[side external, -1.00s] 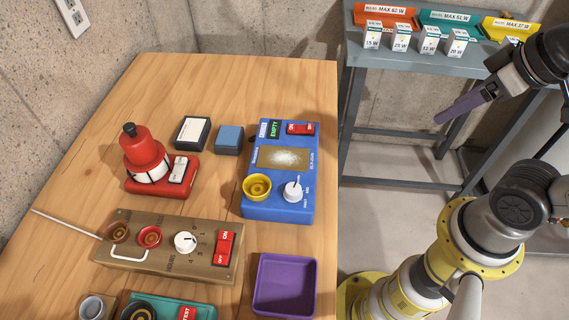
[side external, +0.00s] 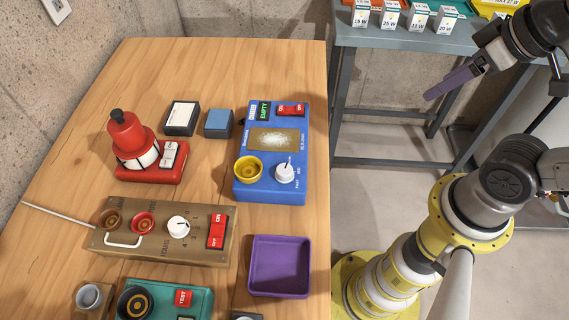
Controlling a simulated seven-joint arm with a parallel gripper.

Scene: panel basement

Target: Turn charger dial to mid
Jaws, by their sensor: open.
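A blue box (side external: 265,186) with a green EMPTY display lies on the right of the wooden table. I take it for the charger, though its name is not readable. Its white dial (side external: 285,172) sits at the lower right of its face, beside a yellow round socket (side external: 248,169). The dial's mark points up and slightly right; the small labels around it are hard to read. A brown box (side external: 150,247) nearer the front has another white dial (side external: 178,227) with numbers. My gripper (side external: 430,96) is open and empty, off the table to the right, seen side-on with purple fingers.
A red lamp-like device (side external: 127,130), a dark box (side external: 182,117) and a blue block (side external: 219,123) stand behind. A purple tray (side external: 279,267) and a teal box (side external: 200,300) are in front. A thin rod (side external: 60,220) sticks out left. A grey bench (side external: 385,40) stands behind.

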